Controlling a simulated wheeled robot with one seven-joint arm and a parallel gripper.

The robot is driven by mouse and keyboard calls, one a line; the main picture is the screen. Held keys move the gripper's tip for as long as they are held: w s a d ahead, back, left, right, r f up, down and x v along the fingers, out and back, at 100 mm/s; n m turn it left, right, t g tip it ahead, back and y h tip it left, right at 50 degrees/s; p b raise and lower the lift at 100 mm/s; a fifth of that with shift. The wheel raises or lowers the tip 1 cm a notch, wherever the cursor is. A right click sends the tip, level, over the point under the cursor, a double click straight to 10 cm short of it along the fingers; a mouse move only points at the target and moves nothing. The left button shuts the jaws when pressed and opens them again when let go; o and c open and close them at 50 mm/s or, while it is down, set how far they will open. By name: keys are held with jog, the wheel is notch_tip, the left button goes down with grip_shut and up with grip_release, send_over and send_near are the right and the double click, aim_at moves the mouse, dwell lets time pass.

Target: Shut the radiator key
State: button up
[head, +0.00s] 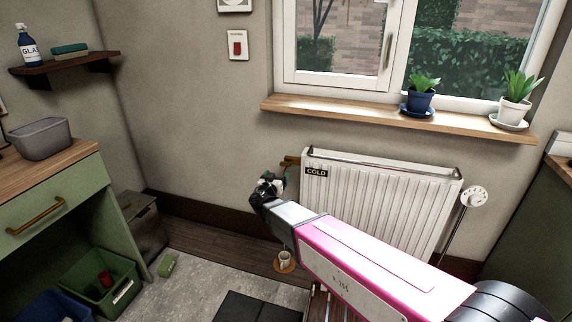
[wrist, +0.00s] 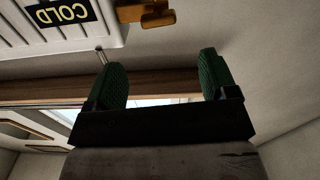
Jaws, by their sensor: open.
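The white radiator (head: 385,205) hangs under the window, with a black COLD label (head: 316,171) at its upper left; the label also shows in the wrist view (wrist: 62,13). The brass-coloured radiator key (head: 290,161) sticks out beside the radiator's upper left corner. In the wrist view the key (wrist: 157,19) is at the top edge and partly cut off. My gripper (head: 275,178) is just below and left of the key in the head view. In the wrist view my gripper (wrist: 162,70) has its two green pads wide apart, with nothing between them, clear of the key.
A wooden sill (head: 385,118) with two potted plants juts out above the radiator. A white dial valve (head: 474,197) is at its right end.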

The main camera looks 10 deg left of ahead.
aim_at(284, 164)
jog(key=w, duration=0.6)
jog(key=w+d, duration=0.1)
jog(key=w, duration=0.3)
jog(key=shift+w, duration=0.1)
jog(key=c, duration=0.9)
